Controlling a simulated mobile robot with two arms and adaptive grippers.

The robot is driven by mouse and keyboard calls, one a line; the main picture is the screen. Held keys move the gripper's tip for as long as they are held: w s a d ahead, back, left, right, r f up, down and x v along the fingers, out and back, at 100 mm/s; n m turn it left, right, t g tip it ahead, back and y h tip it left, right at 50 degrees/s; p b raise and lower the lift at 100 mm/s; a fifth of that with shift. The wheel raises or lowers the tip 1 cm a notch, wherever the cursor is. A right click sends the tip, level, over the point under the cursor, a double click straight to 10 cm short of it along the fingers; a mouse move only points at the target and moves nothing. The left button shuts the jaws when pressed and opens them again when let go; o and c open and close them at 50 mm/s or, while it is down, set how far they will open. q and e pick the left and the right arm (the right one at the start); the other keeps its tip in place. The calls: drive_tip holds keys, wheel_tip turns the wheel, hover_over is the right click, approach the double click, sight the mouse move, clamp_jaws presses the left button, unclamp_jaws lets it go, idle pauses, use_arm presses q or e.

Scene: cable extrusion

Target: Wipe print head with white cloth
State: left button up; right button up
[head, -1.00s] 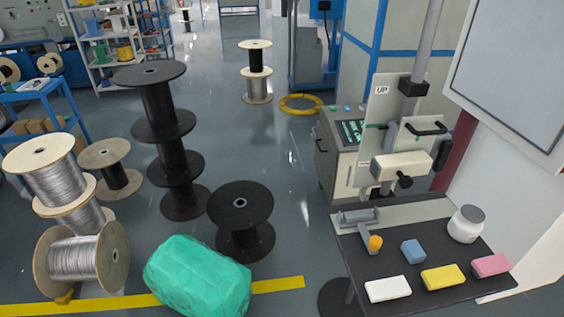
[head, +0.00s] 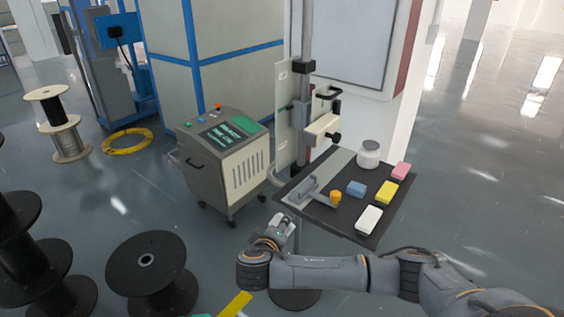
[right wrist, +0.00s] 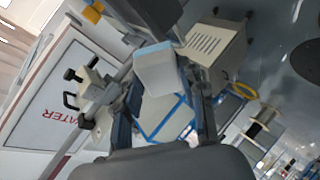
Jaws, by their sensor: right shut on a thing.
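My right gripper (head: 284,232) is in front of the table's left edge. The right wrist view shows its fingers (right wrist: 160,82) around a pale white block with a light-blue edge (right wrist: 158,70); I cannot tell whether it is the cloth. A white folded block (head: 369,219), like a cloth, lies at the table's front edge. What looks like the print head, a beige box with black knob (head: 322,126), is on the upright stand above the table, apart from my gripper. It also shows at the left in the wrist view (right wrist: 88,82). My left gripper is out of view.
The dark table (head: 340,229) also bears blue (head: 356,188), yellow (head: 386,193) and pink (head: 400,170) blocks, a white jar (head: 369,155) and an orange knob (head: 335,197). A cabinet with a screen (head: 226,155) stands left; a black spool (head: 150,275) is front left.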

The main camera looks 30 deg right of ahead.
drive_tip(key=w+d+r+t+h+b, duration=0.1)
drive_tip(key=w+d+r+t+h, duration=0.2)
drive_tip(key=w+d+r, duration=0.3)
drive_tip(key=h+b, duration=0.1)
drive_tip(key=h, duration=0.2)
approach(307, 134)
use_arm(q)
drive_tip(key=f, duration=0.3)
drive_tip(key=shift+d+f+b, duration=0.2)
drive_tip(key=shift+d+b, duration=0.2)
use_arm(e)
drive_tip(key=shift+n, duration=0.4)
drive_tip(key=x, duration=0.4)
drive_tip(key=shift+w+r, duration=0.2)
use_arm(q)
drive_tip(key=shift+f+b, duration=0.5)
use_arm(e)
drive_tip(key=shift+w+d, duration=0.35)
drive_tip(key=shift+d, duration=0.5)
use_arm(q)
wheel_tip(307, 134, down, 4)
drive_tip(key=b, duration=0.4)
use_arm(e)
wheel_tip(307, 134, down, 4)
drive_tip(key=shift+f, duration=0.15)
